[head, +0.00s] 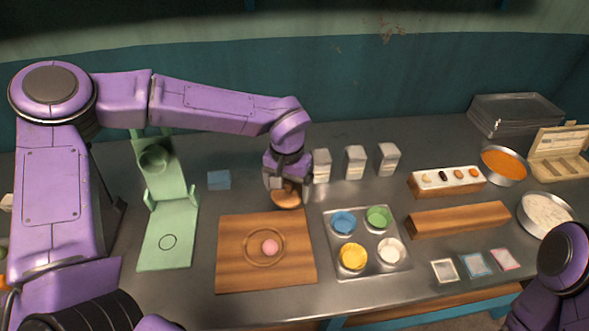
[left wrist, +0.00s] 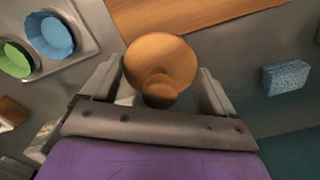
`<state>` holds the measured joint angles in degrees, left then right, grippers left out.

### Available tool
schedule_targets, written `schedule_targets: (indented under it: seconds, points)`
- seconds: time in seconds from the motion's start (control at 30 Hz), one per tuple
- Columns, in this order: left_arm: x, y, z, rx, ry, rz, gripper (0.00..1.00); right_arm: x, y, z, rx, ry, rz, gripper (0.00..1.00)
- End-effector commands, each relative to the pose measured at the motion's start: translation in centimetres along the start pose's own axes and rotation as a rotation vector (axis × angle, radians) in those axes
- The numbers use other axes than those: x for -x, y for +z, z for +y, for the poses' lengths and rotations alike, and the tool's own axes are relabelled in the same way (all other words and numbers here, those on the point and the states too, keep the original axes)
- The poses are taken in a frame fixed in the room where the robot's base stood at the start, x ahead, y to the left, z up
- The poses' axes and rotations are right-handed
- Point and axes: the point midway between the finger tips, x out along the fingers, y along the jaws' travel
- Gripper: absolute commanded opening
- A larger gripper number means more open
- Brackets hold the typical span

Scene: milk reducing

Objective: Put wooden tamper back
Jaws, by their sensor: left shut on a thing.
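The wooden tamper (left wrist: 160,62) is between the fingers of my left gripper (left wrist: 158,95) in the left wrist view, its round wooden end facing the camera. In the head view the tamper (head: 286,198) shows below my left gripper (head: 284,188), just behind the wooden board. My left gripper is shut on it. I cannot tell whether the tamper touches the table. The wooden board (head: 233,268) has a round groove with a pink ball (head: 270,247) in it. Part of my right arm shows at the lower right of the head view; its gripper is out of view.
A green stand (head: 165,225) is left of the board, and a blue sponge (head: 219,180) lies behind it. Several cartons (head: 355,162) stand right of my left gripper. A metal tray (head: 375,268) with colored cups is right of the board. A wooden block (head: 458,220) lies farther right.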

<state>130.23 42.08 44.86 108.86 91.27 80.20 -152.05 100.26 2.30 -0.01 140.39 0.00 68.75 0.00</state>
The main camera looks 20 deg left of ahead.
Motion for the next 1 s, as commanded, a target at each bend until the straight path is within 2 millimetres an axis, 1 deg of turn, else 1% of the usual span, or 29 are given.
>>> schedule_targets:
  seconds: [0.07,0.13,0.17,0.27,0.4,0.47,0.6,0.67,0.7,0.77,0.8,0.9,1.0]
  points:
    - [0.1,0.0,-0.1,0.016,0.0,0.001,0.57,0.0,0.0,0.0,0.0,0.0,0.0,0.43]
    - [0.3,0.1,-0.2,0.077,-0.002,0.002,0.57,-0.1,0.1,0.0,0.0,0.0,0.0,0.43]
    - [0.5,0.2,-0.3,0.121,-0.003,0.004,0.57,-0.2,0.1,0.0,0.0,0.0,0.0,0.43]
    - [1.4,0.5,-0.6,0.349,-0.008,0.009,0.57,-0.5,0.2,-0.1,0.0,-0.001,0.0,0.43]
    - [2.8,1.3,-1.3,0.77,-0.011,0.017,0.57,-1.0,0.4,-0.1,0.0,-0.001,0.0,0.43]
    - [3.4,1.8,-1.6,0.954,-0.012,0.019,0.57,-1.2,0.5,-0.1,0.0,-0.001,0.0,0.43]
    - [4.8,2.9,-2.4,1.385,-0.009,0.025,0.57,-1.7,0.7,-0.2,0.0,0.0,0.0,0.43]
    - [5.3,3.5,-2.8,1.57,-0.006,0.025,0.57,-1.9,0.8,-0.2,0.0,0.0,0.0,0.43]
    - [5.6,3.8,-3.0,1.694,-0.004,0.026,0.57,-2.0,0.8,-0.2,0.0,0.0,0.0,0.43]
    - [6.1,4.4,-3.3,1.877,-0.002,0.026,0.57,-2.2,0.9,-0.2,0.0,0.0,0.0,0.43]
    - [6.4,4.8,-3.5,2.001,0.001,0.024,0.57,-2.3,0.9,-0.2,0.0,0.0,0.0,0.43]
    - [7.1,5.8,-4.0,2.3,0.006,0.02,0.57,-2.6,1.1,-0.3,0.0,0.0,0.0,0.43]
    - [7.7,6.7,-4.2,2.558,0.007,0.012,0.57,-2.8,1.2,-0.3,0.0,0.0,0.0,0.43]
